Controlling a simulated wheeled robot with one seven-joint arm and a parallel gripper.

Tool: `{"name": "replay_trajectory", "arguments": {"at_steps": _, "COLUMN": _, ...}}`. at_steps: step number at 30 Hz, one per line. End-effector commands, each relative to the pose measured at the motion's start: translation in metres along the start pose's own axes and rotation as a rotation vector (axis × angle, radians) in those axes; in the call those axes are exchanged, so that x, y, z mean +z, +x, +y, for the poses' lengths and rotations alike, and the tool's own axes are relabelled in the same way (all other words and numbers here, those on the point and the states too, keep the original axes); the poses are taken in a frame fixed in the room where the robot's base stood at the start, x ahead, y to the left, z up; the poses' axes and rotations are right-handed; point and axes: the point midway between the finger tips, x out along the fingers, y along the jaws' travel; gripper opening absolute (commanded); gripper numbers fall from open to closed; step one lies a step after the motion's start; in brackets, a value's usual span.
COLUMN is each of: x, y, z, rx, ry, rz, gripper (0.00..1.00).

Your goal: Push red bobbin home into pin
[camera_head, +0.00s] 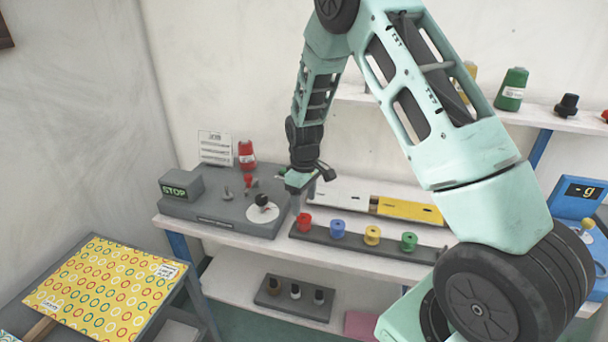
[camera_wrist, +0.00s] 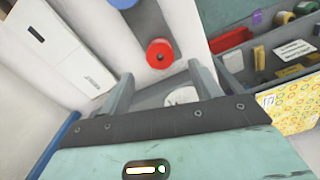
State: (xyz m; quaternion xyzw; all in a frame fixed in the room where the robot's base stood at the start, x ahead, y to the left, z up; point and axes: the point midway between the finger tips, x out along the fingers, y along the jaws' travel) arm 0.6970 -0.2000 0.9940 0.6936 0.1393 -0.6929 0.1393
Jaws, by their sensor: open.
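The red bobbin (camera_head: 304,222) stands at the left end of a dark rail (camera_head: 340,242), with blue (camera_head: 337,229), yellow (camera_head: 372,235) and green (camera_head: 409,241) bobbins in a row to its right. My gripper (camera_head: 298,208) is open just above the red bobbin in the head view. In the wrist view the red bobbin (camera_wrist: 160,54) shows just beyond and between the spread fingertips (camera_wrist: 158,76), apart from both. The blue bobbin (camera_wrist: 124,3) is cut off at the top edge. Any pin under the red bobbin is hidden, and I cannot tell how far down it sits.
A lower shelf holds a dark block (camera_head: 293,299) with several small items.

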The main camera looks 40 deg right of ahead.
Motion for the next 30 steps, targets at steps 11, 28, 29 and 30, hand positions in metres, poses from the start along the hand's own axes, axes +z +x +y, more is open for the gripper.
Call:
{"name": "replay_trajectory", "arguments": {"at_steps": 11, "x": 0.000, "y": -0.080, "z": 0.000, "rx": 0.002, "ry": -0.001, "rz": 0.002, "gripper": 0.63}}
{"name": "replay_trajectory", "arguments": {"at_steps": 28, "x": 0.000, "y": -0.103, "z": 0.000, "rx": 0.000, "ry": -0.001, "rz": -0.001, "gripper": 0.63}}
{"name": "replay_trajectory", "arguments": {"at_steps": 29, "x": 0.000, "y": -0.103, "z": 0.000, "rx": 0.000, "ry": -0.001, "rz": -0.001, "gripper": 0.63}}
{"name": "replay_trajectory", "arguments": {"at_steps": 30, "x": 0.000, "y": -0.103, "z": 0.000, "rx": 0.000, "ry": -0.001, "rz": -0.001, "gripper": 0.63}}
